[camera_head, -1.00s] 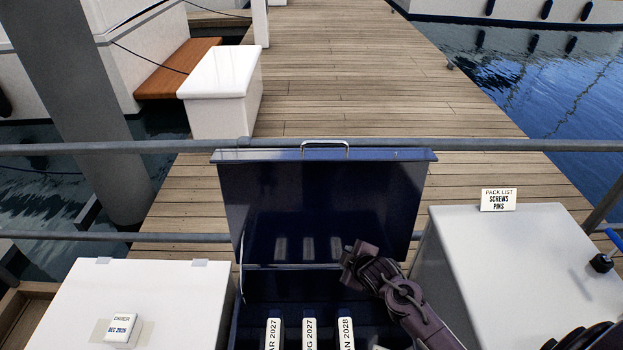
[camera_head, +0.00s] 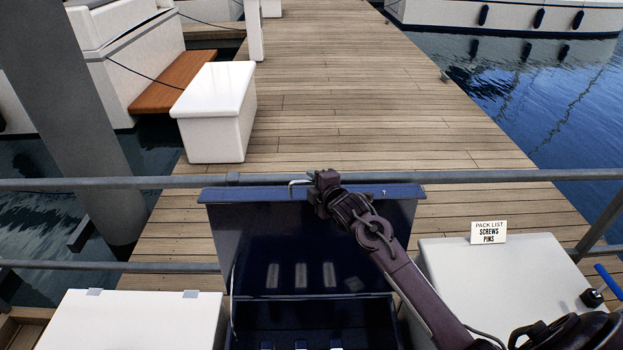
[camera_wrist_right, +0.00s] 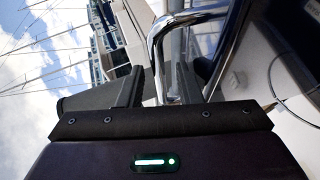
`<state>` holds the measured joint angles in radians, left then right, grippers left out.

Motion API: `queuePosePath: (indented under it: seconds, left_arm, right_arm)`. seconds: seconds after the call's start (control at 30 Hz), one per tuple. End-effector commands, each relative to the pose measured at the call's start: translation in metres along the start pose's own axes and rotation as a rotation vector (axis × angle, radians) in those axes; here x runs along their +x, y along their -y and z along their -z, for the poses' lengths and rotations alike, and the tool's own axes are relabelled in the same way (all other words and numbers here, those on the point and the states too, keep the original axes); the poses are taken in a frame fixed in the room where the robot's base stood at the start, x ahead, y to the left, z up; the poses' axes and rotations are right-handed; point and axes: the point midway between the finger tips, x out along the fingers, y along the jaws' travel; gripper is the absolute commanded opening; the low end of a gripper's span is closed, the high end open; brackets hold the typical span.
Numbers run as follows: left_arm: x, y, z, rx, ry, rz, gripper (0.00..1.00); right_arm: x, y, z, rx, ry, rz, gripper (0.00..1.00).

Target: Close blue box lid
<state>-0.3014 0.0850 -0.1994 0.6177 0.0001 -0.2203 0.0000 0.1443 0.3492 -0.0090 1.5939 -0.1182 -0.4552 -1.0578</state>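The blue box (camera_head: 312,318) stands open at the bottom centre of the head view. Its lid (camera_head: 300,235) stands upright behind it, with a metal handle (camera_head: 296,184) on the top edge, partly hidden by my right gripper. My right gripper (camera_head: 322,186) is at the lid's top edge, by the handle. In the right wrist view, the chrome handle (camera_wrist_right: 157,45) runs between the two dark fingers (camera_wrist_right: 158,88). The fingers are apart, with a gap visible around the bar. My left gripper is not in view.
Grey rails (camera_head: 110,184) cross behind the box, one close to the lid's top edge. A white box with a pack list card (camera_head: 488,233) stands to the right. A white surface (camera_head: 130,322) lies to the left. Wooden decking and water lie beyond.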

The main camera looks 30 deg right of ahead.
Motion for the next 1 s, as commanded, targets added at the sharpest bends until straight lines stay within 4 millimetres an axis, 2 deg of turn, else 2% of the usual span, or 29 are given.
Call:
queuePosePath:
  seconds: [0.17, 0.43, 0.7, 1.0]
  left_arm:
    - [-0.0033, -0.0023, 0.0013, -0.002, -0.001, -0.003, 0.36]
    - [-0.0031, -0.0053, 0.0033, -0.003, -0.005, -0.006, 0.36]
    - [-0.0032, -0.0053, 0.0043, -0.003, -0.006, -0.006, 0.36]
    - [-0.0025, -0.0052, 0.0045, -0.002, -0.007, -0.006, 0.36]
  right_arm:
    - [0.0099, 0.0002, 0.0008, 0.0, -0.001, 0.001, 0.32]
    - [0.011, 0.0008, 0.0008, 0.0, -0.001, 0.001, 0.32]
    - [0.0109, 0.0009, 0.0006, 0.0, -0.001, 0.001, 0.0]
    - [0.0109, 0.0014, 0.0006, 0.0, -0.001, 0.001, 0.0]
